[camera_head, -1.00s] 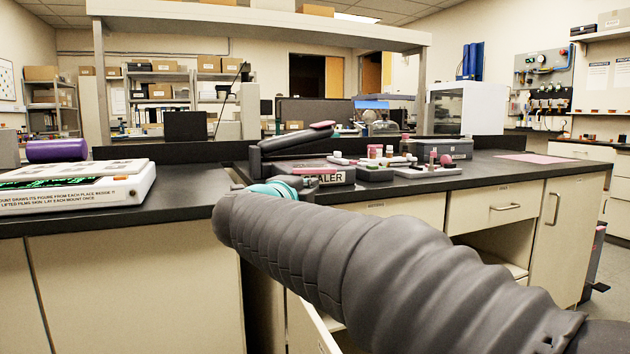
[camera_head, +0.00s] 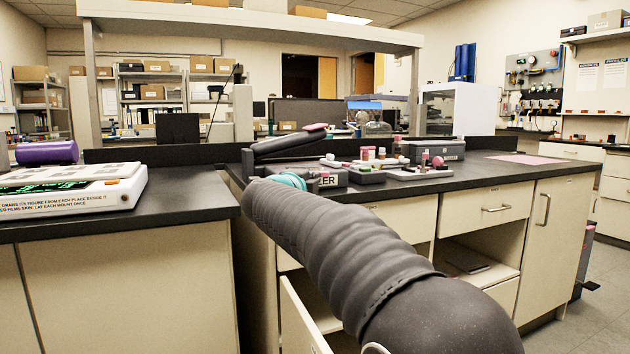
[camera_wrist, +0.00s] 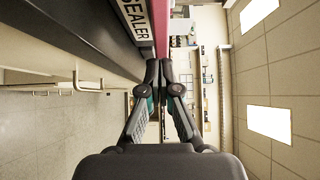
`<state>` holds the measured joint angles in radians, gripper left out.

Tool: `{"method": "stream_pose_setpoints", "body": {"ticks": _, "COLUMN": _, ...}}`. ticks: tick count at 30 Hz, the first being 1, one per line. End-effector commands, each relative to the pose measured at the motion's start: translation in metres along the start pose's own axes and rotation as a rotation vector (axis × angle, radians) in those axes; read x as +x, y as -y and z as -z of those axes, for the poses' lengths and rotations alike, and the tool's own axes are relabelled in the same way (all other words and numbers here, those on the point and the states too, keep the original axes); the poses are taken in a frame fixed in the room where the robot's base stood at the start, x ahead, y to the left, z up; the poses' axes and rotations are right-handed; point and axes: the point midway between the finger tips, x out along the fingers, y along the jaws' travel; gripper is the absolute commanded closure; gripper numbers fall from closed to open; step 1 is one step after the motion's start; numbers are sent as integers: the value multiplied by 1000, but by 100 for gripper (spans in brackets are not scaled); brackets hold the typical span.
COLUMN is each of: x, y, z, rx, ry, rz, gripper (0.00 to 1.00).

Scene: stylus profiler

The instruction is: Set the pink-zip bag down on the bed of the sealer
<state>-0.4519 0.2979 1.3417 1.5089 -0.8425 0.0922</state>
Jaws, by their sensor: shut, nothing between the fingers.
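The sealer (camera_head: 328,181) stands on the dark bench, its dark lid (camera_head: 290,143) raised at a slant. My arm hides part of its front in the head view. In the wrist view its label side (camera_wrist: 137,22) is at the top, just ahead of my gripper. A pink strip (camera_wrist: 176,28) lies along it there; I cannot tell whether this is the bag or part of the sealer. I cannot make out the pink-zip bag for certain in either view.
Small bottles and jars on a tray (camera_head: 405,173) stand right of the sealer, with a grey box (camera_head: 448,150) behind. A pink sheet (camera_head: 525,159) lies at the bench's right. A white device (camera_head: 115,195) and purple roll (camera_head: 47,153) are at left. A cabinet door (camera_head: 303,312) stands open below.

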Motion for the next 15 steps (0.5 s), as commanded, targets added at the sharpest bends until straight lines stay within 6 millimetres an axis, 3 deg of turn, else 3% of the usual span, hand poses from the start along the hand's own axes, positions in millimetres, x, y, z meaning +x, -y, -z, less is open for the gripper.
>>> {"method": "stream_pose_setpoints", "body": {"ticks": 15, "x": 6, "y": 2, "z": -6, "rx": -1, "ry": -1, "rz": -1, "gripper": 100}}
